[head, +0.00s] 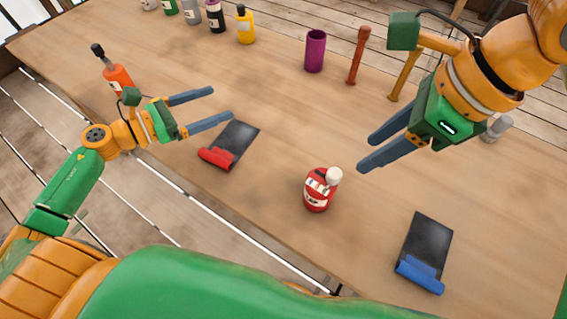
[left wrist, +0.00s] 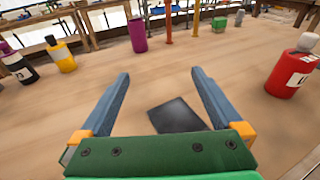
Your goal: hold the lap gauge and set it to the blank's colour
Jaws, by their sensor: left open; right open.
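I cannot tell for sure which thing is the lap gauge or which is the blank. A red bottle-like piece (head: 316,198) with a white knob and a marked white label stands mid-table; it also shows at the right of the left wrist view (left wrist: 287,80). A dark plate with a red end (head: 232,143) lies beside my left gripper (head: 222,103), which is open and empty. The plate's dark part shows beyond my left fingers in the left wrist view (left wrist: 177,116). A dark plate with a blue end (head: 426,248) lies at lower right. My right gripper (head: 367,153) is open and empty above the table.
A purple cylinder (head: 315,51), a reddish-brown post (head: 358,56) and a mustard post (head: 405,75) stand at the back. An orange bottle (head: 118,78) stands behind my left gripper. A yellow bottle (head: 245,26) and several others line the far edge. The table (head: 270,110) is clear mid-way.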

